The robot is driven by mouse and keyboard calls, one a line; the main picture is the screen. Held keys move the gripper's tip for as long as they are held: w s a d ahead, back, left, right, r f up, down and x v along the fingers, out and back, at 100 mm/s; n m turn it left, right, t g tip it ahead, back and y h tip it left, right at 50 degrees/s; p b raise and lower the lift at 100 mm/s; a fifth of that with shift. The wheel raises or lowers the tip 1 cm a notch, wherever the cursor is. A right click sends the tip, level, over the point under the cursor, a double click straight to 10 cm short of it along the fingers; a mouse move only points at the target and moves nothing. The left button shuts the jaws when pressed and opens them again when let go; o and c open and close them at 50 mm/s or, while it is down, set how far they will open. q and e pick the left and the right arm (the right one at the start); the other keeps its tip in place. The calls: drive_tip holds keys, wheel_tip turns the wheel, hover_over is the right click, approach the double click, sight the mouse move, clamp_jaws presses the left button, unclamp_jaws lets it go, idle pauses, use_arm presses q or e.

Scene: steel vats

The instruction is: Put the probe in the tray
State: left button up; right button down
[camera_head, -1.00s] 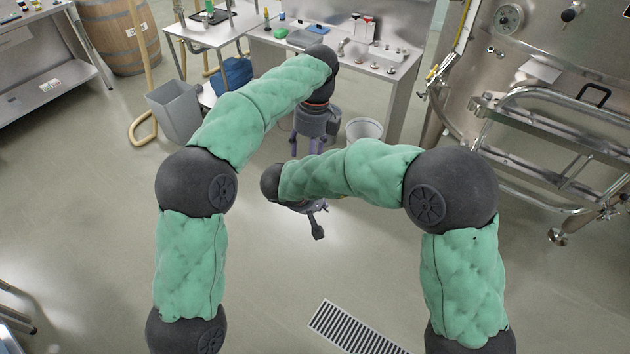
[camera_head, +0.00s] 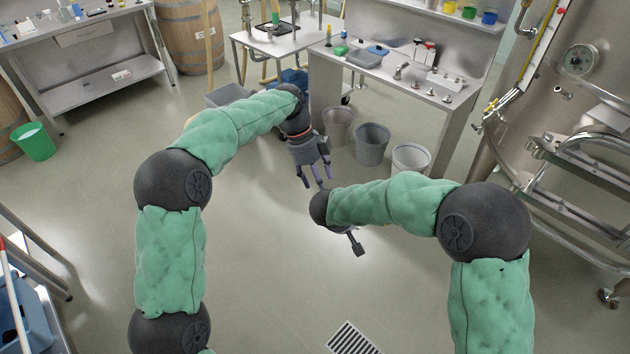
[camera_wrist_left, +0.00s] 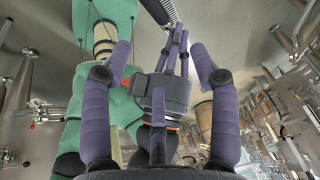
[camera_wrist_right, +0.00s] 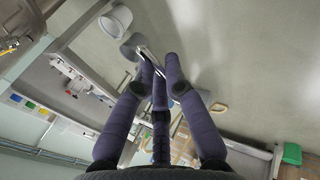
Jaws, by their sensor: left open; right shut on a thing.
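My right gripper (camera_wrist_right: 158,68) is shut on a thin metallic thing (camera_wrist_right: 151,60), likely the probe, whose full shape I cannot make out. In the head view a dark block-ended piece (camera_head: 356,243) sticks out below my right wrist; the right fingers are mostly hidden there. In the left wrist view the right gripper (camera_wrist_left: 178,40) shows with its fingers close together. My left gripper (camera_head: 316,178) is open and empty, just above and left of the right wrist in the head view. A grey tray (camera_head: 365,60) lies on the steel bench at the back.
The steel bench (camera_head: 440,97) holds a green item, taps and small bottles. Several bins, including a white bin (camera_head: 411,160), stand before it. A white side table (camera_head: 285,45) is left of it. A steel vat frame (camera_head: 590,165) stands at right. The floor between is clear.

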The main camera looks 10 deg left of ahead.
use_arm(q)
drive_tip(key=shift+n+h, duration=0.3)
drive_tip(key=x, duration=0.4)
drive_tip(key=a+x, duration=0.1)
drive_tip(key=x, duration=0.7)
drive_tip(key=shift+w+a+f, duration=0.15)
drive_tip(key=shift+f, duration=0.2)
clamp_jaws()
use_arm(e)
drive_tip(key=c, duration=1.2)
unclamp_jaws()
drive_tip(key=shift+r, duration=0.1)
